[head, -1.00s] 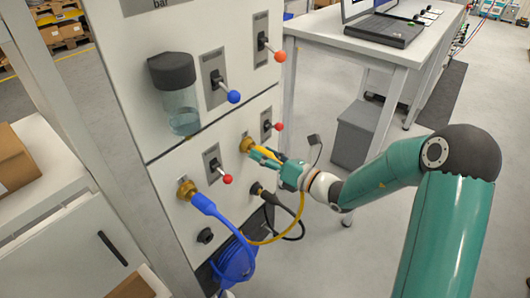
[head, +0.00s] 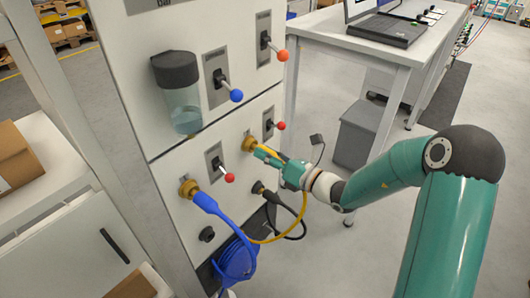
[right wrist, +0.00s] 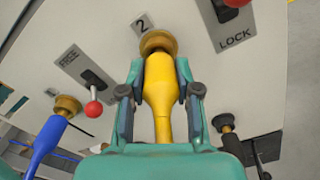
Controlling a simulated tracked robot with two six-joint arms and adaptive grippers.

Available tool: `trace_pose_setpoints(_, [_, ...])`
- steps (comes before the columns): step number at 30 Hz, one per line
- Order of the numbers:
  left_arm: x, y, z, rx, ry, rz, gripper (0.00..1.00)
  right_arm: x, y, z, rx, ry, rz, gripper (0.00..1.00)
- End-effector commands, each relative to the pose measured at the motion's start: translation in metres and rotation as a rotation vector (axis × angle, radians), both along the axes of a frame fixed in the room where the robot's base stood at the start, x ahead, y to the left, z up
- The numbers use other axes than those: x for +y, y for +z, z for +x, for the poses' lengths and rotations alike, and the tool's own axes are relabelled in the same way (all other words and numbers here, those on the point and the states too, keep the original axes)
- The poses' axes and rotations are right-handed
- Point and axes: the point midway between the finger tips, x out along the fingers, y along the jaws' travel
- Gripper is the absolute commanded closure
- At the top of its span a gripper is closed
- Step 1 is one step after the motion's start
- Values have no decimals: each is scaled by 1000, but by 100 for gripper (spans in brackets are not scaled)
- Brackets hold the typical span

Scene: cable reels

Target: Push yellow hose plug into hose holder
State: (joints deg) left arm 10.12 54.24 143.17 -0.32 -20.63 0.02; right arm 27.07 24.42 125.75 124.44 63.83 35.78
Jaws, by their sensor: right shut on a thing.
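The yellow hose plug (right wrist: 161,85) is between the fingers of my right gripper (right wrist: 160,100), which is shut on it. In the right wrist view the plug's front end meets the brass hose holder (right wrist: 158,42) under the label "2". How deep it sits inside cannot be told. In the head view my right gripper (head: 272,156) is at the panel, and the plug lines up with the brass holder (head: 249,143). The yellow hose (head: 303,212) hangs down from the gripper. My left gripper is not in view.
A blue hose plug (head: 205,202) sits at another brass holder (head: 188,188) to the left. A black plug (head: 265,192) is below right. Red-knobbed levers (head: 229,177) stick out nearby. A workbench (head: 370,43) stands behind at right.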

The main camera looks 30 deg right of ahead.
Motion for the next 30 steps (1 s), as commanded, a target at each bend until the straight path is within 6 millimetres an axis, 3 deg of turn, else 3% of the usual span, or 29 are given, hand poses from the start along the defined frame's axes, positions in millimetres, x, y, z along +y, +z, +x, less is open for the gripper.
trace_pose_setpoints(30, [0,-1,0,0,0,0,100,-9,0,-21,0,0,0,100])
